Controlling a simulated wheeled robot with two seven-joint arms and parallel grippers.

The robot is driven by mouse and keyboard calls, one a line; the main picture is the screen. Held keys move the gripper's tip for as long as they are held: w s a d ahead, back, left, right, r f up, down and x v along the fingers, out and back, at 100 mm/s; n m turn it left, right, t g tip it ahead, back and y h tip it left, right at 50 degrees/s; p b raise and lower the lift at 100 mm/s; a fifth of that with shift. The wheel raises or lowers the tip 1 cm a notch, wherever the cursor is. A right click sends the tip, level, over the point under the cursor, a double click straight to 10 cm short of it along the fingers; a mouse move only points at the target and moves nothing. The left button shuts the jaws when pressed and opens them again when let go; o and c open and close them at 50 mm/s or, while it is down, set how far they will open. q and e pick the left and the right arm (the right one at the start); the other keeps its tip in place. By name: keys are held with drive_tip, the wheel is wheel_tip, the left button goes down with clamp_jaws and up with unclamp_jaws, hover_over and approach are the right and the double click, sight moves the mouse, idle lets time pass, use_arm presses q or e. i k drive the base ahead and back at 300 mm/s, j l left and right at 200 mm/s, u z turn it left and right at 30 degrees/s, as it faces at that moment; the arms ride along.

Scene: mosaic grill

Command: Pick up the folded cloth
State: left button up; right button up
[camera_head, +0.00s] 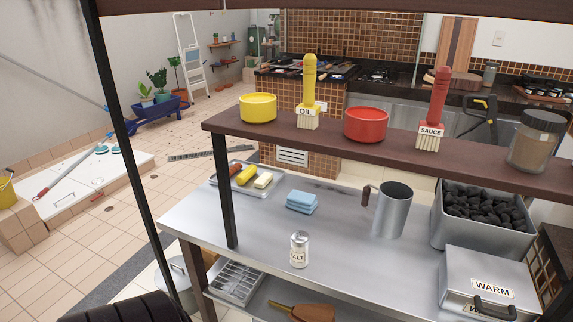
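The folded cloth (302,202) is light blue and folded into a small layered stack. It lies flat on the grey metal tabletop (345,262), below the dark raised shelf. Nothing covers it and no gripper touches it in this view. Neither my left nor my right gripper is in view.
Left of the cloth is a food tray (226,182); nearer is a salt can (299,249). A metal mug (393,210), charcoal bin (447,231) and WARM box (500,268) stand right.

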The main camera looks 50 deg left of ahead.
sight(303, 202)
drive_tip(key=u, duration=1.5)
